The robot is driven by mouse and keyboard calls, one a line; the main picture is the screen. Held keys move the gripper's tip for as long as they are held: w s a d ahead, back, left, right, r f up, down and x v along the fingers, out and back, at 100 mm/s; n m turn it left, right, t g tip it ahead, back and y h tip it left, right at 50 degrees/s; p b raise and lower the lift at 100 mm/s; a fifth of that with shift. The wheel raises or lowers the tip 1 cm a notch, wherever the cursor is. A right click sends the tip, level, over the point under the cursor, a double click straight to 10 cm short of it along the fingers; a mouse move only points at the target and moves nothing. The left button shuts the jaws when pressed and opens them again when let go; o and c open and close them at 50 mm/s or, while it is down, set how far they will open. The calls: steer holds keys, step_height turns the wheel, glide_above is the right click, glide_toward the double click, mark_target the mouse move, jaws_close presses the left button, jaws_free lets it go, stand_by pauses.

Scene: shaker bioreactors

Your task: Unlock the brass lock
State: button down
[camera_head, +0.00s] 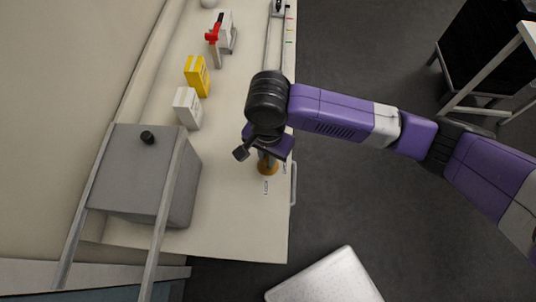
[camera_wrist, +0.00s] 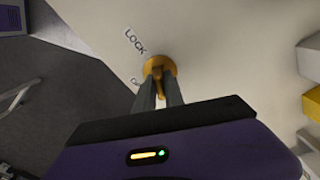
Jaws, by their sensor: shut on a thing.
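The brass lock (camera_head: 267,167) is a round brass piece on the pale bench top, near its front edge. In the wrist view the brass lock (camera_wrist: 160,65) shows as a disc with a small lever or key pointing toward my gripper. My gripper (camera_wrist: 160,98) is shut on this lever, with its two dark fingers on either side. In the head view my gripper (camera_head: 266,155) points down over the lock and partly hides it. A label reading "LOCK" (camera_wrist: 135,41) lies beside the disc; a second label is partly hidden by a finger.
A grey box with a black knob (camera_head: 150,175) stands left of the lock, with metal rails across it. A white box (camera_head: 187,108), a yellow box (camera_head: 197,76) and a red-topped device (camera_head: 222,35) stand farther back. A handle (camera_head: 293,183) runs along the bench's front edge.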

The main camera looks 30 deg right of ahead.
steer(key=shift+s+f, duration=0.15)
steer(key=shift+f, duration=0.1)
steer(key=m, duration=0.3)
steer(key=shift+s+a, duration=0.1)
steer(key=shift+a, duration=0.05)
steer(key=shift+m, duration=0.9)
steer(key=shift+m, duration=0.9)
steer(key=m, duration=0.3)
